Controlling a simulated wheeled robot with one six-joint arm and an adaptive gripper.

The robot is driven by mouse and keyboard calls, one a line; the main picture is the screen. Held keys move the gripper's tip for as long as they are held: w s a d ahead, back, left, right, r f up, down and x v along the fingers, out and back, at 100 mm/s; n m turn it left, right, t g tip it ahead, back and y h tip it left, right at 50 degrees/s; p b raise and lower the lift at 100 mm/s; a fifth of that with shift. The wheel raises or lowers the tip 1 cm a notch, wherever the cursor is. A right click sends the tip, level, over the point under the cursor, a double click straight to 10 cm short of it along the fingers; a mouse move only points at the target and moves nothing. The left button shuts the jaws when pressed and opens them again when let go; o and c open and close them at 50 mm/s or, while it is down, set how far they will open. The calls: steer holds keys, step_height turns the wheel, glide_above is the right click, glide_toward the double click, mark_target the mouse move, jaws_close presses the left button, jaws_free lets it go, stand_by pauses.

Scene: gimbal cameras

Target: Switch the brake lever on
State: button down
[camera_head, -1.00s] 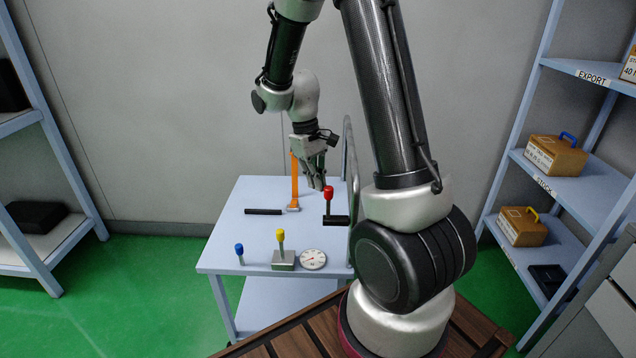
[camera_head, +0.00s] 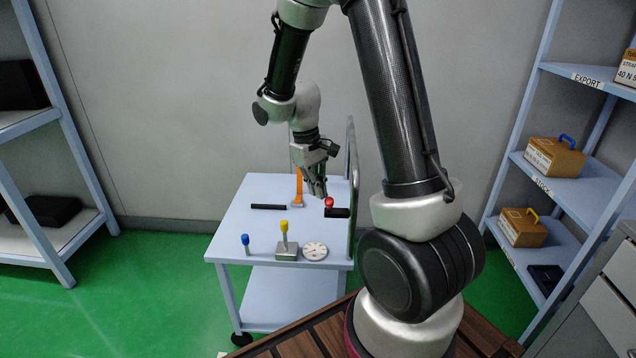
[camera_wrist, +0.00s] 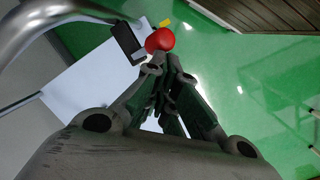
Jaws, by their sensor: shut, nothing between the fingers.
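A lever with a red knob (camera_head: 329,202) sits on a black base (camera_head: 337,213) at the right side of the cart top. It leans over, with the knob low near the base. My gripper (camera_head: 320,192) is shut and empty, pointing down just left of the red knob. In the wrist view the knob (camera_wrist: 160,40) lies right at the fingertips (camera_wrist: 163,62); I cannot tell whether they touch. Other levers have a yellow knob (camera_head: 284,226) on a grey block and a blue knob (camera_head: 245,239). No label shows which one is the brake.
The cart top (camera_head: 240,220) also holds a round dial (camera_head: 315,251), a black bar (camera_head: 268,207) and an orange-handled hammer (camera_head: 299,185). A metal rail (camera_head: 351,180) runs along the cart's right edge. Shelves stand left and right.

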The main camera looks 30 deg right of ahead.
steer(key=shift+s+a+f, duration=0.5)
steer(key=shift+s+a, duration=0.05)
steer(key=shift+s, duration=0.25)
steer(key=shift+w+d+f, duration=0.25)
steer(key=shift+w+d, duration=0.2)
steer(key=shift+w, duration=0.2)
